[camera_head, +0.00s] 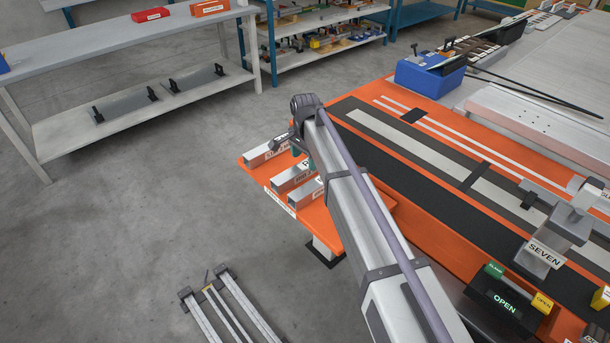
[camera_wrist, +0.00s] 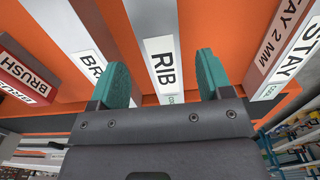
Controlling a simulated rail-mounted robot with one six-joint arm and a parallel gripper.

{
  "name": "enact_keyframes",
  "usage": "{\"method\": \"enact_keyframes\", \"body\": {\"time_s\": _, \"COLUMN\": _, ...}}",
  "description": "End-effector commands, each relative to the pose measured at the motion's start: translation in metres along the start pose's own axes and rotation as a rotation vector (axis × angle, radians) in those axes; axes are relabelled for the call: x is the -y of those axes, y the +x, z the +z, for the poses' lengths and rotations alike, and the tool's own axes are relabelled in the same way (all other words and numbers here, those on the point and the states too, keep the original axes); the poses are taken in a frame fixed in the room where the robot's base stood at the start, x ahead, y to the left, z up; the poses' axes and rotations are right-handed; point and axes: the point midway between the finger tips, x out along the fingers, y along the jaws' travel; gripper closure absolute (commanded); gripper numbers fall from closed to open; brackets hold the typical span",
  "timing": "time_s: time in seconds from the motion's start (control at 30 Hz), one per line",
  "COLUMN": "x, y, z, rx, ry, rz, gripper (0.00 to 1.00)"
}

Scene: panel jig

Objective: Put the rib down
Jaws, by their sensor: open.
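The rib (camera_wrist: 150,15) is a pale bar with a white end label reading RIB, lying on an orange surface (camera_wrist: 225,25) in the wrist view. My gripper (camera_wrist: 164,78) is open, with one teal finger on each side of the rib's labelled end. Gaps show between the fingers and the label, and I cannot tell whether either finger touches the bar. In the head view my gripper (camera_head: 300,150) is over the orange side shelf (camera_head: 318,220), mostly hidden by my arm. Which bar there is the rib is unclear.
A blue box (camera_head: 430,75) stands on the orange bench (camera_head: 400,200).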

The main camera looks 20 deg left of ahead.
Motion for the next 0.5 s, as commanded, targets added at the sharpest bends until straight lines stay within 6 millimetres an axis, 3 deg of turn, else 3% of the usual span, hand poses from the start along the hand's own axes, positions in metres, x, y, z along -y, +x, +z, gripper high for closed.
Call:
{"method": "enact_keyframes", "body": {"time_s": 0.03, "x": 0.001, "y": 0.021, "z": 0.0, "rx": 0.0, "ry": 0.0, "rz": 0.0, "gripper": 0.28}}
{"method": "enact_keyframes", "body": {"time_s": 0.13, "x": 0.002, "y": 0.039, "z": 0.0, "rx": 0.0, "ry": 0.0, "rz": 0.0, "gripper": 0.28}}
{"method": "enact_keyframes", "body": {"time_s": 0.4, "x": 0.001, "y": 0.038, "z": 0.0, "rx": 0.0, "ry": 0.0, "rz": 0.0, "gripper": 0.28}}
{"method": "enact_keyframes", "body": {"time_s": 0.5, "x": 0.001, "y": 0.038, "z": 0.0, "rx": 0.0, "ry": 0.0, "rz": 0.0, "gripper": 0.37}}
